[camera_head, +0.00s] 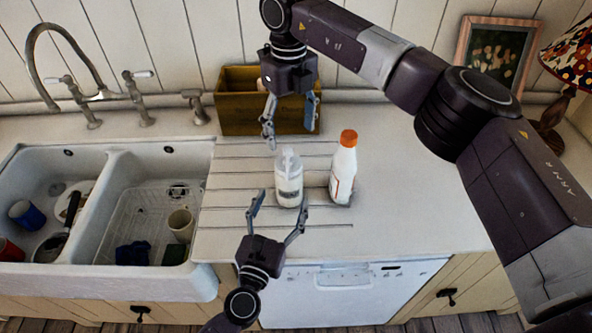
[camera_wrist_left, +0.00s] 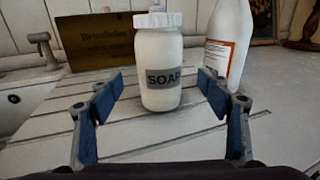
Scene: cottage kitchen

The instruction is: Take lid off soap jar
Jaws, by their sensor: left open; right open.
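The soap jar (camera_head: 289,182) is a white jar with a grey label, upright on the counter. In the left wrist view the jar (camera_wrist_left: 161,70) reads "SOAP" and wears a white ribbed lid (camera_wrist_left: 157,20) with a small raised part on top. My left gripper (camera_head: 279,199) is open in front of the jar, its fingers pointing at it from the near side. In the left wrist view the jar stands between and beyond the fingertips (camera_wrist_left: 160,82). My right gripper (camera_head: 291,135) is open and empty, pointing down above and behind the jar.
A white bottle with an orange cap (camera_head: 344,168) stands close to the right of the jar. A wooden box (camera_head: 235,113) sits behind, against the wall. A double sink (camera_head: 105,281) with cups is at left. A lamp (camera_head: 567,58) and framed picture (camera_head: 466,44) are at right.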

